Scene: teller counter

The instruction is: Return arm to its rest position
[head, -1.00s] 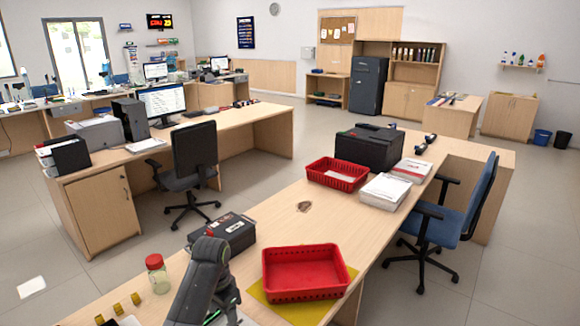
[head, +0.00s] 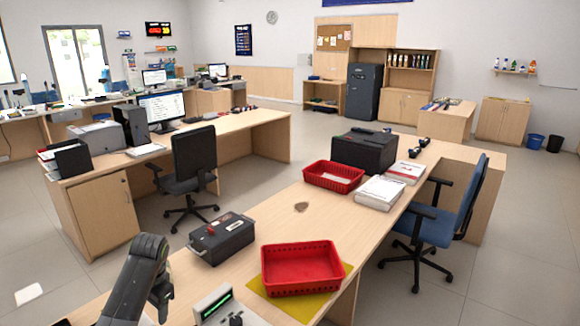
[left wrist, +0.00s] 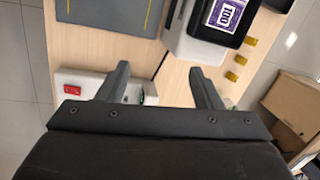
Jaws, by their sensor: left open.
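My left arm (head: 138,280) shows at the bottom left of the head view, over the near end of the counter (head: 283,232). Its fingers are mostly hidden there. In the left wrist view my left gripper (left wrist: 160,76) is open, with its two dark fingers wide apart and nothing held between them. Below the fingers are the wooden counter top and a white device with a red button (left wrist: 72,88). My right gripper is not in view.
A red tray (head: 300,283) on a yellow mat (head: 269,306), a dark box (head: 221,237) and a green-lit device (head: 214,305) stand near the arm. The left wrist view shows a black-and-white machine with a purple 100 label (left wrist: 230,17) and several yellow rolls (left wrist: 231,76).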

